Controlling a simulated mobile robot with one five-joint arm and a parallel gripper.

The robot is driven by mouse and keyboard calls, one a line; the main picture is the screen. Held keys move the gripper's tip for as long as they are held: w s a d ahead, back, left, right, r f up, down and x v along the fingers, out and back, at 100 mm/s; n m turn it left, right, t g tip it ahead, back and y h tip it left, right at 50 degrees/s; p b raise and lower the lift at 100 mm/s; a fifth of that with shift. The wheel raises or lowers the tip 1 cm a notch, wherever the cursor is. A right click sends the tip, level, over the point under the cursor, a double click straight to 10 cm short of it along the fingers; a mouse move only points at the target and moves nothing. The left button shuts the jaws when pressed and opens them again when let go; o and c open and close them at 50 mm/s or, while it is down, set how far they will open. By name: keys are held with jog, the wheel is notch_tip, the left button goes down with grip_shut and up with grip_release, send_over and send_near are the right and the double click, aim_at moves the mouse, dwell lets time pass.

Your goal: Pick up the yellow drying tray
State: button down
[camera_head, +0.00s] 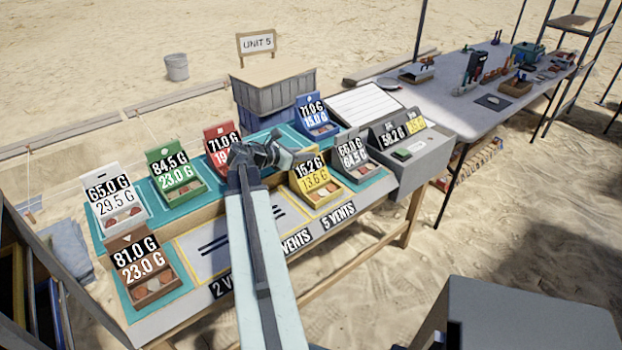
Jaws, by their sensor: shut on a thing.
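The yellow drying tray (318,195) is right of centre on the sorting table, with an upright label card reading 15.2 G and 13.6 G and small reddish pieces inside. My gripper (290,157) comes in from the left at the top of the card's left edge. It is shut on the yellow tray there, though its fingertips are small and partly hidden. My arm covers part of the table left of the tray.
Close by stand a grey tray (361,172), a blue tray (320,129), a red tray (219,165), a green tray (180,188), a white tray (118,218) and a brown tray (150,290). A grey scale (425,160) is at right. A printed board (207,248) lies in front.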

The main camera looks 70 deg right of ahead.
jog(key=shift+r, duration=0.1)
dwell(0.7)
notch_tip(320, 180, up, 13)
jog(key=p, duration=1.3)
